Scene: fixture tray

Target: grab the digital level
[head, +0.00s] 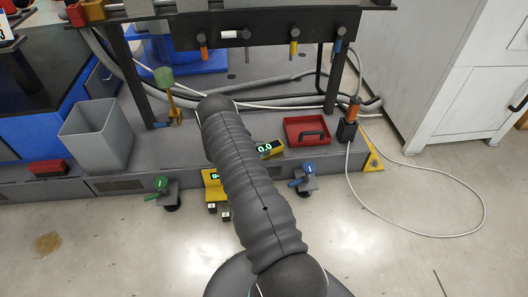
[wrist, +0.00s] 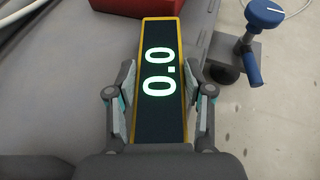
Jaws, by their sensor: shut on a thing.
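The digital level (wrist: 161,35) is a long dark bar with a yellow edge and a lit green-white display reading 0.0. In the wrist view it runs lengthwise between the two fingers of my gripper (wrist: 161,85), which is shut on its sides. In the head view the display end of the level (head: 268,149) shows just right of my arm, by the grey bench base. The rest of it and my gripper are hidden behind my arm there. I cannot tell whether the level touches the surface below.
A red tray (head: 306,139) lies to the right. A grey bin (head: 97,137) stands at the left. A blue-handled clamp (head: 304,176) is close to the level, also in the wrist view (wrist: 240,50).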

